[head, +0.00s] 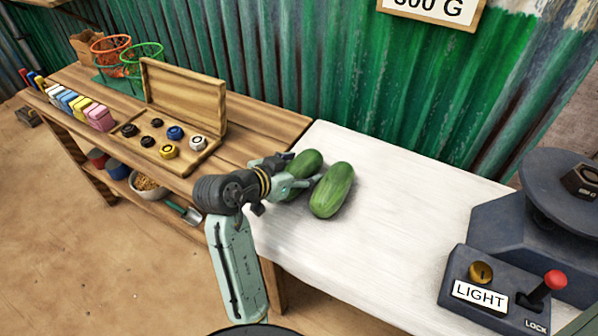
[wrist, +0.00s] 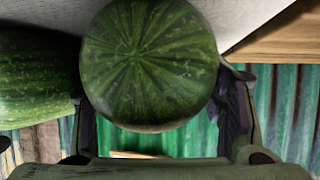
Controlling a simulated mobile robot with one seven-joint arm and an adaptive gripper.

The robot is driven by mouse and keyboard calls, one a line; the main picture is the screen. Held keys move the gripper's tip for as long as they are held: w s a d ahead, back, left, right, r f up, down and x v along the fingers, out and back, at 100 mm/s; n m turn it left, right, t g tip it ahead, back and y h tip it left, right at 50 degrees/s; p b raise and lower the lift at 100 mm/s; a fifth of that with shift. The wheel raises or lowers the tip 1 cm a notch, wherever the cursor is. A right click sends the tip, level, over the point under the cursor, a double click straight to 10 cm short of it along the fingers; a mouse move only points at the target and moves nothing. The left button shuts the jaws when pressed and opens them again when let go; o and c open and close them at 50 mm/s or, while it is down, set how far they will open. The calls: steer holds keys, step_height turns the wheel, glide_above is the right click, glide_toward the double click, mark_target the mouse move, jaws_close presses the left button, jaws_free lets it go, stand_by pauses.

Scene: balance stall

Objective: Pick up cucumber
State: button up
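Two green cucumbers lie side by side on the white tabletop: the left cucumber (head: 306,162) and the right cucumber (head: 332,190). My gripper (head: 301,170) reaches in from the left at the left cucumber, and its near finger covers part of it. In the wrist view the rounded end of the left cucumber (wrist: 150,62) fills the space between the fingers of my gripper (wrist: 163,105). The fingers are spread wide, with a small gap showing at the right finger; contact at the left finger is unclear. The other cucumber (wrist: 35,80) is close outside the left finger.
The white table (head: 385,215) is clear right of the cucumbers. A dark scale (head: 525,215) and a control box (head: 480,292) with a red-knobbed lever stand at the right. A wooden bench (head: 245,125) with an open box of weights is at the left. A corrugated green wall (head: 400,90) stands behind.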

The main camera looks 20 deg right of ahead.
steer(key=c, duration=1.1)
steer(key=shift+r, duration=0.1)
